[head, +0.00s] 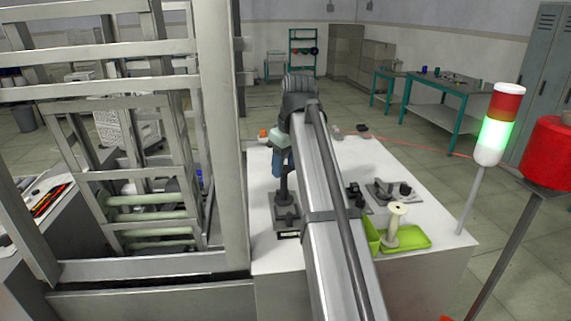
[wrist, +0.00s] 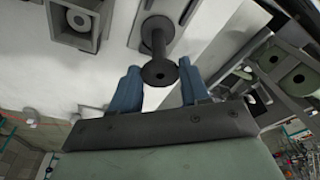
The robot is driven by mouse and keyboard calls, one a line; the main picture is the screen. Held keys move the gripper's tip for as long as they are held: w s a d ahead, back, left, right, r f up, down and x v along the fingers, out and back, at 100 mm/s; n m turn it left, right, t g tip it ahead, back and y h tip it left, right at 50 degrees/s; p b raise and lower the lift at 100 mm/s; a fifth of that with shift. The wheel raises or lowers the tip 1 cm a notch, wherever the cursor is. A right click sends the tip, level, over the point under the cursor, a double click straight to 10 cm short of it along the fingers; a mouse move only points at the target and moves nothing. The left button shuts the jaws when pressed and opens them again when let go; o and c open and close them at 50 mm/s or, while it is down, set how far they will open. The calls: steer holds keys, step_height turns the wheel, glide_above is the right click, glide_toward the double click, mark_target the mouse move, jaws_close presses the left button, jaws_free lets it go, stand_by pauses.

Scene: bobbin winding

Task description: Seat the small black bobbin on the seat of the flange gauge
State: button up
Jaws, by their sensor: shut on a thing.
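My gripper (head: 277,168), with blue fingers, is shut on the small black bobbin (wrist: 154,38). In the wrist view the bobbin's near round flange (wrist: 159,73) lies between the blue fingertips (wrist: 160,80), and its shaft points away from me. In the head view the bobbin (head: 284,183) hangs upright below the fingers, over a grey block-like fixture (head: 287,212), which looks like the flange gauge. The bobbin's far end meets or overlaps a grey plate (wrist: 178,22) in the wrist view. I cannot tell whether it touches the seat.
A green tray (head: 415,237) with a pale bobbin (head: 394,225) stands right of my arm on the white table (head: 430,208). Another grey fixture with black parts (head: 392,192) lies behind it. A metal frame (head: 222,130) rises close on the left. A lit signal lamp (head: 497,130) stands right.

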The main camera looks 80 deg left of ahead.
steer(key=o, duration=0.9)
steer(key=shift+r, duration=0.1)
steer(key=shift+r, duration=3.45)
